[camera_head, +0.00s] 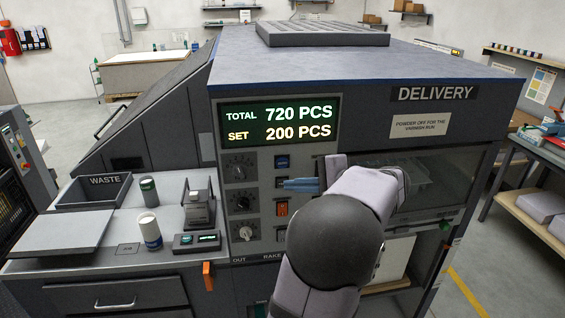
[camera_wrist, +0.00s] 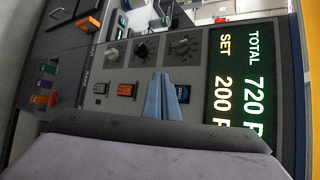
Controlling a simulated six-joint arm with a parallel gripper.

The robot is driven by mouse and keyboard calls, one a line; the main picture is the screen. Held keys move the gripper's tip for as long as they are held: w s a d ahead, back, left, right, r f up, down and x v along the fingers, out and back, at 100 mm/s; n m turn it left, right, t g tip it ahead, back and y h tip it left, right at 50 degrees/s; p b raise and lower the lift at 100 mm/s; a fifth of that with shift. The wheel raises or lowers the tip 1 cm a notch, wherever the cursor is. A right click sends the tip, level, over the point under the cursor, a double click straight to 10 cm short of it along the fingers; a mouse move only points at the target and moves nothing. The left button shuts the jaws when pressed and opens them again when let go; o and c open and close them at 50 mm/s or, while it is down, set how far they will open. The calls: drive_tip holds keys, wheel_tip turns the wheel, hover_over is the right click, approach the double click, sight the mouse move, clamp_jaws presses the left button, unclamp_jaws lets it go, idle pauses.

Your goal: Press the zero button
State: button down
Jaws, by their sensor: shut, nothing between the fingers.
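The control panel has a column of buttons below the counter display (camera_head: 272,121), which reads TOTAL 720 PCS and SET 200 PCS. The top button is dark blue (camera_head: 282,162); it also shows in the wrist view (camera_wrist: 183,92), right of my fingers. Its lettering is too small to read, so I cannot tell which button is zero. An orange button (camera_head: 282,209) sits lower, also in the wrist view (camera_wrist: 125,91). My gripper (camera_head: 286,184) is shut and empty, its blue fingers (camera_wrist: 162,75) pointing at the panel between these two. The fingers partly hide the button there; contact cannot be told.
Three knobs (camera_head: 239,167) stand left of the buttons. The DELIVERY window (camera_head: 435,185) is to the right, partly behind my arm.

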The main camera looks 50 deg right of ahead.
sight(278, 166)
drive_tip(key=shift+w+d+p, duration=1.4)
drive_tip(key=shift+w+d, duration=1.25)
drive_tip(key=shift+w, duration=0.05)
drive_tip(key=shift+d, duration=0.1)
drive_tip(key=shift+w+d, duration=0.2)
drive_tip(key=shift+w, duration=0.05)
drive_tip(key=shift+w+d, duration=0.3)
drive_tip(key=shift+w, duration=0.05)
idle(1.3)
drive_tip(key=shift+s, duration=0.15)
drive_tip(key=shift+s+a+b, duration=0.5)
drive_tip(key=shift+a+b, duration=0.1)
idle(0.4)
drive_tip(key=shift+s+a+b, duration=1.55)
drive_tip(key=shift+s+a, duration=0.2)
drive_tip(key=shift+a, duration=0.05)
